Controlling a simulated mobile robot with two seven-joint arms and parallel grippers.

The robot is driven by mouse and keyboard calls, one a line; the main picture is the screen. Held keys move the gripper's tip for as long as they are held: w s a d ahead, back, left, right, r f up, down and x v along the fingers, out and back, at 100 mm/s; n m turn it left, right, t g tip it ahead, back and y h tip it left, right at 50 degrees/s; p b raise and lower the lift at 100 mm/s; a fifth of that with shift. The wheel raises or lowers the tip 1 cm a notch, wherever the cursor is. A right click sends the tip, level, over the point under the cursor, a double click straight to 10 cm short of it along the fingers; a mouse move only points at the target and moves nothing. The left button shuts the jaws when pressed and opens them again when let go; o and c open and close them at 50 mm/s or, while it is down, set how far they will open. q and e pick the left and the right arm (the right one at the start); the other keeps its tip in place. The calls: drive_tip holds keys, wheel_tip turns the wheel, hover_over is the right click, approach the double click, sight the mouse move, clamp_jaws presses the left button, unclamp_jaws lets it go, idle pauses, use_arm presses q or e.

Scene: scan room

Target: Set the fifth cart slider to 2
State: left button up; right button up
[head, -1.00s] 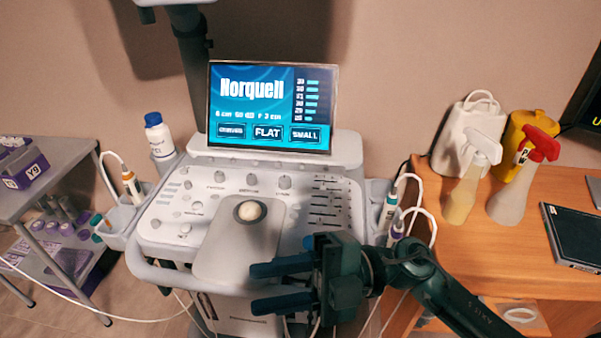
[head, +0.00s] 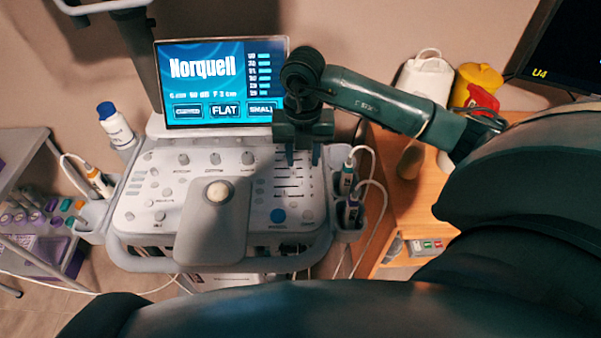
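The scan cart's control panel (head: 165,185) is in the middle of the head view. Its bank of dark slider slots (head: 288,187) lies on the panel's right part, stacked in rows. The single slider knobs and the fifth slider's setting are too small to read. My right gripper (head: 303,158) points down over the upper end of the slider bank, with its two fingers apart and nothing between them. It hides the top of the bank, and I cannot tell whether the fingertips touch the panel. My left gripper is not in view.
The cart's screen (head: 205,85) shows "Norquell" and a column of bars, its lower right corner close to my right arm. A trackball (head: 218,192) and blue button (head: 278,215) are left of and below the sliders. Probes (head: 347,180) and cables hang at the cart's right side.

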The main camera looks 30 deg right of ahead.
sight(302, 182)
wheel_tip(302, 182, down, 7)
drive_tip(key=shift+f+p, duration=0.15)
drive_tip(key=shift+p, duration=0.15)
drive_tip(key=shift+c, duration=0.4)
clamp_jaws()
